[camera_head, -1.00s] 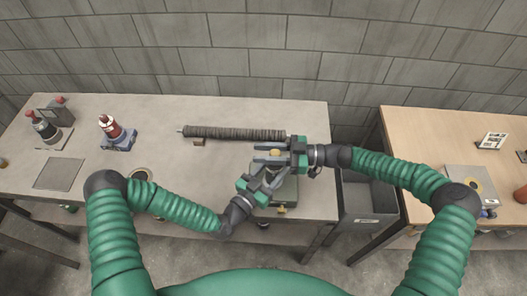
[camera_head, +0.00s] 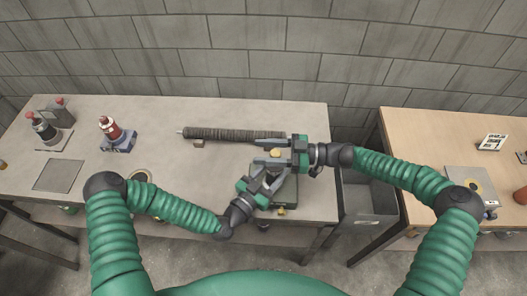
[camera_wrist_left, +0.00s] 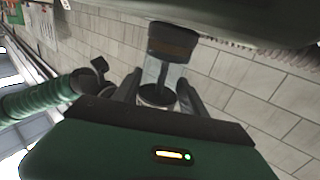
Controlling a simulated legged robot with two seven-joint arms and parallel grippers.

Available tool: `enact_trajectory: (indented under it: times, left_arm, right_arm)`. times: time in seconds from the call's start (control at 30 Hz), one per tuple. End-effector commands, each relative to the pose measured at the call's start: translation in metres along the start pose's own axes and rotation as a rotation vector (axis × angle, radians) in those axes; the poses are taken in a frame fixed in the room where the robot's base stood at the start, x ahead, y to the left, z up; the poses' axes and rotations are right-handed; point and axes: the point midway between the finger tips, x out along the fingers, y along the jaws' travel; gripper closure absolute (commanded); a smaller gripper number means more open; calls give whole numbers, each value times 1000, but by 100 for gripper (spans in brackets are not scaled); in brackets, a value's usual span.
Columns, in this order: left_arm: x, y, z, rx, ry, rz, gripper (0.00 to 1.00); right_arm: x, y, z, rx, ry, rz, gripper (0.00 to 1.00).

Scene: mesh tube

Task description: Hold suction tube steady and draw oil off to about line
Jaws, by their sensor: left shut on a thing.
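My left gripper (camera_head: 262,180) is low over the right part of the grey bench. In the left wrist view its fingers (camera_wrist_left: 160,92) are closed on a clear cylinder (camera_wrist_left: 151,73) with a dark cap and dark lower end; I take it for the suction tube. My right gripper (camera_head: 273,153) is just beyond, its two fingers pointing left with a yellowish round piece (camera_head: 275,153) between them; whether they touch it is unclear. A green-grey block (camera_head: 286,190) sits under the grippers, partly hidden. No oil level or line can be made out.
A long dark ribbed tube (camera_head: 232,134) lies behind the grippers on the grey bench (camera_head: 160,170). A red-topped device (camera_head: 112,130) and a dark bottle (camera_head: 44,129) stand left. A grey bin (camera_head: 370,200) fills the gap before the wooden table (camera_head: 425,140).

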Motion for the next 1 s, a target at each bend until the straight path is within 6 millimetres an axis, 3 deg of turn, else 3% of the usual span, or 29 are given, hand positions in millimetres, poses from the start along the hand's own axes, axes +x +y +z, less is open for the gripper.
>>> enact_trajectory:
  times: [0.37, 0.47, 0.8, 1.0]
  left_arm:
    - [0, -1, 0, 0, -1, -2, 99]
    - [1, -1, 0, 0, -1, -3, 99]
    - [1, -1, 0, 0, -1, -3, 99]
    - [1, -1, 0, 0, -1, -3, 99]
  right_arm:
    - [-3, -2, 0, 1, 1, -4, 48]
    - [-19, -1, 1, 0, 1, -2, 48]
    - [-101, 0, 2, 1, 1, -2, 48]
    - [-119, 0, 2, 2, 0, -4, 48]
